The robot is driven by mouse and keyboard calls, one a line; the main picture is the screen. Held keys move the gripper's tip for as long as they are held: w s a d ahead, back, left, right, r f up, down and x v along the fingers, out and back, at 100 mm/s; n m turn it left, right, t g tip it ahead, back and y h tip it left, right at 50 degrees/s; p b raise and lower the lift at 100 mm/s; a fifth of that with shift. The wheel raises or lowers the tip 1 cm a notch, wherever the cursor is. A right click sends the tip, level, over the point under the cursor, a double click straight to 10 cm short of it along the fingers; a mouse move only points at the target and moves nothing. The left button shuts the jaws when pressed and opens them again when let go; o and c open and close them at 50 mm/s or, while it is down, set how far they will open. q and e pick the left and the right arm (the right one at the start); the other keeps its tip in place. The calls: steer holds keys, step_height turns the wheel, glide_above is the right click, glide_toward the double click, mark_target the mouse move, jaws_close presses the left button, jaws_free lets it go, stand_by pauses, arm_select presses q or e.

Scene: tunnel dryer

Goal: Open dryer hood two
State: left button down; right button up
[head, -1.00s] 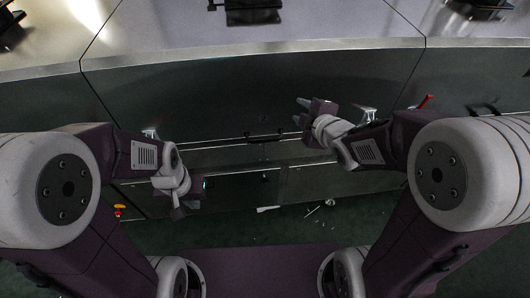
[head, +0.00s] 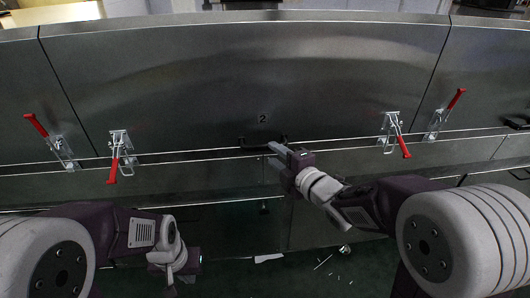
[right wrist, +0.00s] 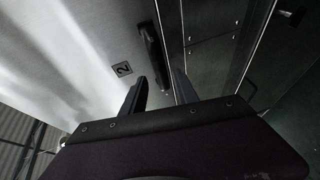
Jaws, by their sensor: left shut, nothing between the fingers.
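Dryer hood two (head: 200,75) is a wide steel panel marked "2", lying down along its lower seam. Its dark bar handle (head: 250,142) is at the lower middle; it also shows in the right wrist view (right wrist: 151,50). A left latch (head: 120,150) and a right latch (head: 393,128) on the hood have red levers hanging down. My right gripper (head: 275,156) is just below and right of the handle. In the right wrist view its fingers (right wrist: 160,90) are apart and empty, with the handle ahead of them. My left gripper (head: 171,284) is shut and empty, low at left.
Neighbouring hoods flank hood two, with a latch at left (head: 50,140) and one at right (head: 441,115), both with red levers raised. Lower steel panels (head: 345,165) run beneath the seam. Small debris (head: 268,258) lies on the green floor.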

mark_target(267, 149)
steer(key=b+x, duration=0.1)
steer(key=x, duration=0.5)
steer(key=shift+w+a+f, duration=0.1)
steer(key=shift+w, duration=0.05)
jaws_close()
stand_by(1.1)
